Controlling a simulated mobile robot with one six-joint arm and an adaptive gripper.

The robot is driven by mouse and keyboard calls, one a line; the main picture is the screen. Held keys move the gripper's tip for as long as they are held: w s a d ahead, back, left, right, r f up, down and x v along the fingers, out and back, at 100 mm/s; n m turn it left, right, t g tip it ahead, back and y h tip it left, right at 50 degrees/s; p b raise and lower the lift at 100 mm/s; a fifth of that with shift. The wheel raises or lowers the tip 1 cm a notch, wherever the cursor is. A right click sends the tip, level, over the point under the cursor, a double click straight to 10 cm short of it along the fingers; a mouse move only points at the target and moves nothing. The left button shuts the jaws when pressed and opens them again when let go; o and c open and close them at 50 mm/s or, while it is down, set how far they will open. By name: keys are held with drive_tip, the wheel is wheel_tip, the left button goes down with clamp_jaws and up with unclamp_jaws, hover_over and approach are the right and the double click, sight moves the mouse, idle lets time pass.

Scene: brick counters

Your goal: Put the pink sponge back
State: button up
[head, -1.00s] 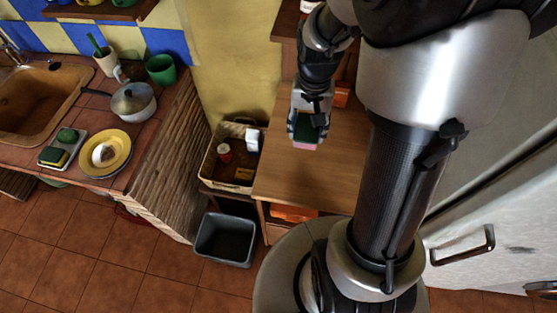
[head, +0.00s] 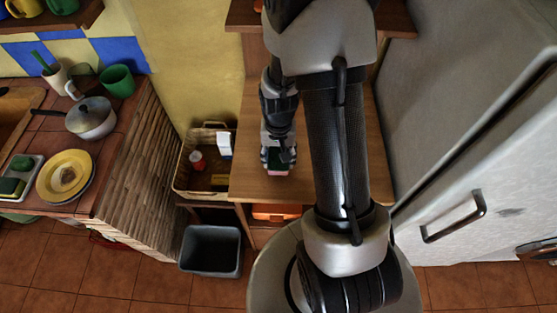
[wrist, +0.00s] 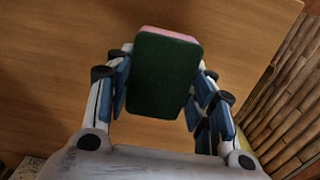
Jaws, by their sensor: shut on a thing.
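The pink sponge (head: 279,173) is in my gripper (head: 279,160), over the wooden table (head: 327,190). In the wrist view, the sponge (wrist: 165,80) shows a dark green scouring face and a pink layer along its far edge. My gripper (wrist: 160,95) is shut on it, with a finger at each side. The wooden tabletop (wrist: 60,70) lies behind it. I cannot tell whether the sponge touches the tabletop. At the far left of the head view, a small dish (head: 30,184) on the tiled counter holds green items.
A basket (head: 182,182) with a red-and-white jar and a white box stands left of the table. A grey bin (head: 210,250) is on the floor below. A fridge (head: 455,150) stands at the right. The counter holds a pot (head: 91,118) and yellow plate (head: 66,176).

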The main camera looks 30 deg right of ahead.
drive_tip(key=shift+w+f, duration=0.1)
drive_tip(key=shift+f, duration=0.8)
drive_tip(key=shift+r, duration=0.1)
drive_tip(key=o, duration=0.6)
drive_tip(key=shift+f+b, duration=0.25)
drive_tip(key=shift+b, duration=0.05)
drive_tip(key=shift+c, duration=0.2)
drive_tip(key=o, duration=0.5)
drive_tip(key=shift+c, duration=0.2)
drive_tip(key=shift+r, duration=0.1)
